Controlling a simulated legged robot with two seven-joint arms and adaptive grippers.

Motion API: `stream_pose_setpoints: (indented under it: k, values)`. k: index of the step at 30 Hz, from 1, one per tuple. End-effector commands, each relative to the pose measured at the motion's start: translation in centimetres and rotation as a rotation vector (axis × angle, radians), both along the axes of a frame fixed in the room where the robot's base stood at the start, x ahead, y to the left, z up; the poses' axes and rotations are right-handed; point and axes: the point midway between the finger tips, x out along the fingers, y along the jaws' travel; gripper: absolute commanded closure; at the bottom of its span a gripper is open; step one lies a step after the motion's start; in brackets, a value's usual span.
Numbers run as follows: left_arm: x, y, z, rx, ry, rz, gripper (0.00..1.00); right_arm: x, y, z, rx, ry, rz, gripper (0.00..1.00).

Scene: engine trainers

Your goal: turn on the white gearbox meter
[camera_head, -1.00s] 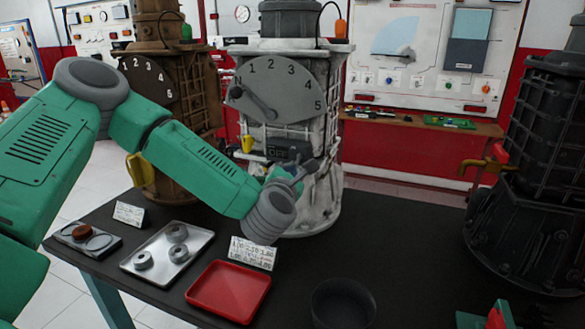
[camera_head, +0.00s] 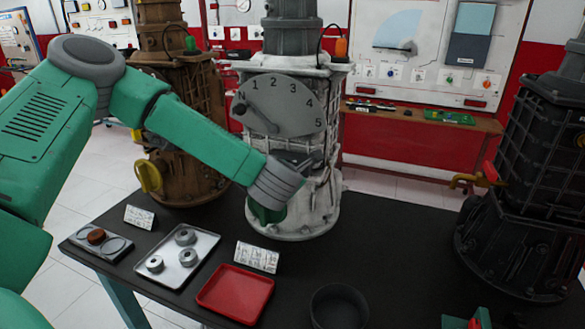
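The white gearbox (camera_head: 322,200) stands upright on the black table, in the middle of the view. Its grey dial (camera_head: 290,106) carries N and 1 to 5, and its pointer knob (camera_head: 240,108) points to the upper left. My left arm reaches in from the left, with its grey wrist in front of the gearbox's middle. My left gripper (camera_head: 300,163) is at the gearbox's front, below the dial. Its fingers are dark and small, and I cannot tell if they touch or are open. The meter is mostly hidden behind my arm.
A brown gearbox (camera_head: 185,165) stands at the left, a black one (camera_head: 530,180) at the right. In front are a metal tray (camera_head: 203,246) with grey rings, a red tray (camera_head: 235,293), a black bowl (camera_head: 338,305) and white cards.

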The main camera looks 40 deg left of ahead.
Motion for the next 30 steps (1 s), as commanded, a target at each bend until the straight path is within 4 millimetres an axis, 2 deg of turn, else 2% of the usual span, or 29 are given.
stream_pose_setpoints:
  k: [6,18,30]
  values:
    - [-0.1,0.1,-0.5,0.001,-0.001,0.000,1.00,-0.1,0.0,-0.4,0.000,0.002,0.000,0.60]
    - [-0.1,0.1,1.2,0.001,-0.003,0.000,1.00,0.0,0.0,0.7,0.000,0.001,0.000,0.60]
    - [0.2,0.0,1.4,0.004,-0.013,-0.002,1.00,0.0,0.0,0.5,0.000,0.001,0.000,0.60]
